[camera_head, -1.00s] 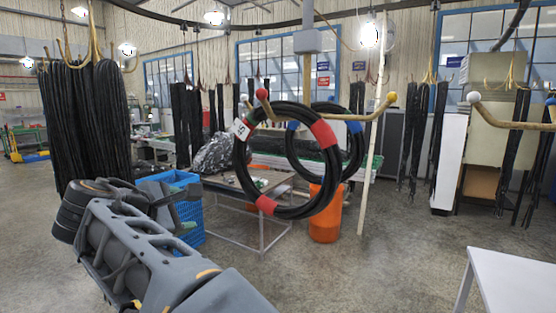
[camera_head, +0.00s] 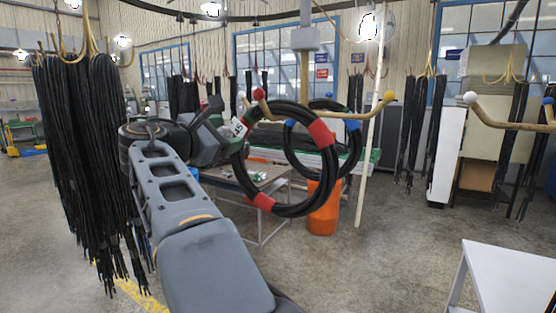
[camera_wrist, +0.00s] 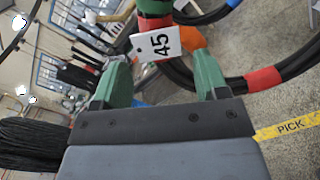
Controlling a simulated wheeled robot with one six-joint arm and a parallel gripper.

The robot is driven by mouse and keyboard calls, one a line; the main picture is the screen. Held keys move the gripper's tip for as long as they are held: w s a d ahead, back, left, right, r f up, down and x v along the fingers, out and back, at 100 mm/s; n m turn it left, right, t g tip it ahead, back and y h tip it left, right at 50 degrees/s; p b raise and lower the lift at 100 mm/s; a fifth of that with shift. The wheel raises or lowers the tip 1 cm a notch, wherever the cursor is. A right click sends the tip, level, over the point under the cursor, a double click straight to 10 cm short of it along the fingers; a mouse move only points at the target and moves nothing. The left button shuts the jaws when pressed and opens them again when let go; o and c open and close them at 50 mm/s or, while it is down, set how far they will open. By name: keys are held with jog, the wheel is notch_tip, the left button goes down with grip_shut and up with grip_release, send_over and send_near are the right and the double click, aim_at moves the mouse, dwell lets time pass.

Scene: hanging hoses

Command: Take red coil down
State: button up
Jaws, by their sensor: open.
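The red coil (camera_head: 320,132) is a ring of black hose with red bands. It hangs near the red-tipped end of a yellow hook arm (camera_head: 350,115). A white tag marked 45 (camera_wrist: 157,44) hangs on its left side. A second black coil with blue bands (camera_head: 352,124) hangs behind it, partly hidden. My gripper (camera_wrist: 161,78) is open, its two green fingers either side of the tag and pointing at the red-banded hose in the wrist view. In the head view my gripper (camera_head: 222,130) is at the coil's left edge; contact cannot be told.
A white-tipped hook arm (camera_head: 490,118) stands empty at the right. Bundles of black hoses (camera_head: 85,150) hang at the left. A work table (camera_head: 262,188) and an orange bin (camera_head: 323,207) stand behind the coil. A white table (camera_head: 500,280) is front right.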

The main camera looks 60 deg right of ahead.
aim_at(237, 130)
jog(key=shift+s+d+p, duration=0.1)
jog(key=shift+d+p, duration=0.7)
jog(key=shift+d, duration=1.85)
grip_shut()
